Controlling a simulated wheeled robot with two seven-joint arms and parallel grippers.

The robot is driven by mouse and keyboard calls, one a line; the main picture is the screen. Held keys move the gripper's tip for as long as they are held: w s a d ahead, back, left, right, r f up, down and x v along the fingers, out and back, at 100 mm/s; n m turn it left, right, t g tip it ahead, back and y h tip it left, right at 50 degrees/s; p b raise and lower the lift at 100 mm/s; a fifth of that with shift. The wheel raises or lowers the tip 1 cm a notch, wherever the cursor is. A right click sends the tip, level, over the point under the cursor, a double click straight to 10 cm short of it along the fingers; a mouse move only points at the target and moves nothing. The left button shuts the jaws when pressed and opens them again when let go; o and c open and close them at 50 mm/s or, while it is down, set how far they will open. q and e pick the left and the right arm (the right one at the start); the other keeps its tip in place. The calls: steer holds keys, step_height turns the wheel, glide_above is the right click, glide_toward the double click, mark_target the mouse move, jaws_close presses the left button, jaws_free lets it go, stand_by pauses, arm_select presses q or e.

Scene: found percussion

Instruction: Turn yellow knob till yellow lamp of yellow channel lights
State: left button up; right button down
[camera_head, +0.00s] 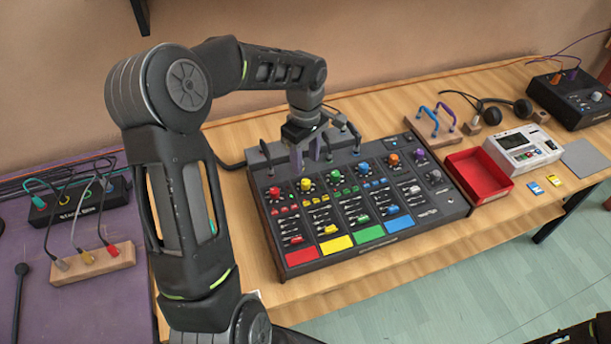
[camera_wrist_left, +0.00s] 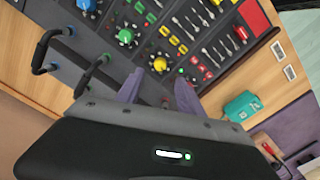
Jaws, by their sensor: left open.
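The yellow knob (camera_head: 305,184) stands upright near the back edge of the black mixer (camera_head: 456,207), in the yellow channel, which ends in a yellow pad (camera_head: 337,244). My left gripper (camera_head: 312,158) is open and empty, pointing down just behind and above the yellow knob. In the left wrist view the yellow knob (camera_wrist_left: 160,64) shows just beyond the gap between the purple fingers (camera_wrist_left: 158,90), apart from them. Small lights surround the knob; I cannot tell whether the yellow lamp is lit. The red knob (camera_head: 274,192) and green knob (camera_head: 335,176) flank it.
A red tray (camera_head: 478,176) and a white device (camera_head: 523,148) lie right of the mixer. A black box (camera_head: 80,203) with cables and a wooden block (camera_head: 93,262) are on the left.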

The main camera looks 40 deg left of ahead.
mark_target(306, 181)
arm_select(q)
step_height(306, 181, down, 8)
steer(key=shift+r+p, duration=0.2)
steer(key=shift+p, duration=0.7)
jaws_close()
